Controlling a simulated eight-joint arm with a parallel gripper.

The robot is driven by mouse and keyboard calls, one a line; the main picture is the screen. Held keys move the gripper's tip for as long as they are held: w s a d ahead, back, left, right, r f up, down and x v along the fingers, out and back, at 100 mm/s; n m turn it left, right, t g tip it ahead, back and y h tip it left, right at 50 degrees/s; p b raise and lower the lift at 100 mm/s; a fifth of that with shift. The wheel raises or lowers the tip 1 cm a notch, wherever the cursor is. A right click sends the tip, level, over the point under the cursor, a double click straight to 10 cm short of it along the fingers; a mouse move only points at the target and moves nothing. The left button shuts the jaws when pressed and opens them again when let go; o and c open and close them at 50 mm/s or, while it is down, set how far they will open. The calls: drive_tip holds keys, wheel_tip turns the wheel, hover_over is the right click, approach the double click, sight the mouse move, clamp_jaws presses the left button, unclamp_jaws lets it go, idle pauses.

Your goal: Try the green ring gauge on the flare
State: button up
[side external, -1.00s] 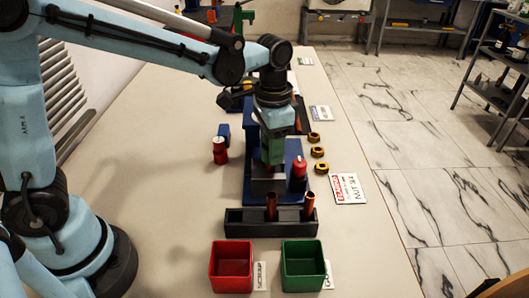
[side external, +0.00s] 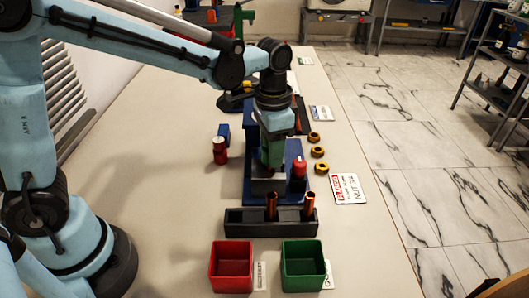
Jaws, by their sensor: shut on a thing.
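My gripper (side external: 271,146) points down over the blue fixture (side external: 249,192) in the middle of the table. It is shut on the green ring gauge (side external: 273,154), which shows as a green piece just above the grey block (side external: 267,186) of the fixture. The jaws cover part of the gauge. The flare is hidden below the gauge and gripper, so I cannot tell whether the gauge touches it or is around it.
A black rack (side external: 248,222) with two copper tubes (side external: 309,207) stands in front of the fixture. A red bin (side external: 231,281) and a green bin (side external: 303,281) are nearest. A red cylinder (side external: 219,151) is to the left, yellow-black rings (side external: 318,152) and a sign (side external: 347,189) to the right.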

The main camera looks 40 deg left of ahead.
drive_tip(key=shift+r, duration=0.15)
idle(0.6)
drive_tip(key=shift+r, duration=2.9)
